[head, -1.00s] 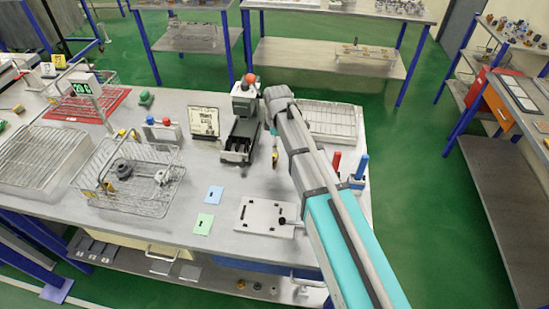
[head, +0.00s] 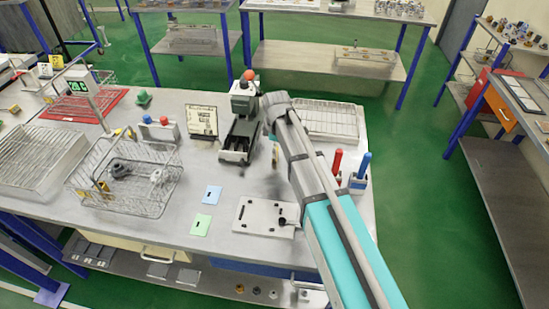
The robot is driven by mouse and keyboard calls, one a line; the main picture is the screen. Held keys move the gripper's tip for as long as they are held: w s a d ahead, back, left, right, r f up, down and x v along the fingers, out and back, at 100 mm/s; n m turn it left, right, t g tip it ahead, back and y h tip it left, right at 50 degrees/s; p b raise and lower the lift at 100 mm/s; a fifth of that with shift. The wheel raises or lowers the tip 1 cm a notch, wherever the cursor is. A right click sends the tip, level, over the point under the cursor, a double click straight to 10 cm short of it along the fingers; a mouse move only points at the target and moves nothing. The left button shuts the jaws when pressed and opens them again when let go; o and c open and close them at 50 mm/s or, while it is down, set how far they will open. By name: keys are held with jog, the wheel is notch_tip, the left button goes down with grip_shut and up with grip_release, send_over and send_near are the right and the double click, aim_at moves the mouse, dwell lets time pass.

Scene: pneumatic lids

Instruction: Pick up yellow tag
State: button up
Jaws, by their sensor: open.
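No flat yellow tag shows clearly on the bench. A blue tag (head: 212,195) and a green tag (head: 201,225) lie flat at the bench's middle front, each with a small dark mark. My gripper (head: 274,156) hangs below the end of my arm, right of the black device, above the bench. It is small and partly hidden by the arm. A small yellowish patch shows at it; I cannot tell whether this is a tag or part of the gripper. Small yellow cards (head: 45,70) stand at the far left back.
A wire basket (head: 150,208) with grey parts stands left of the tags. Red and blue handled tools (head: 361,170) stand upright at the right edge.

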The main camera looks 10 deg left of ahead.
jog(key=shift+f+b, duration=0.75)
jog(key=shift+f, duration=0.3)
jog(key=c, duration=1)
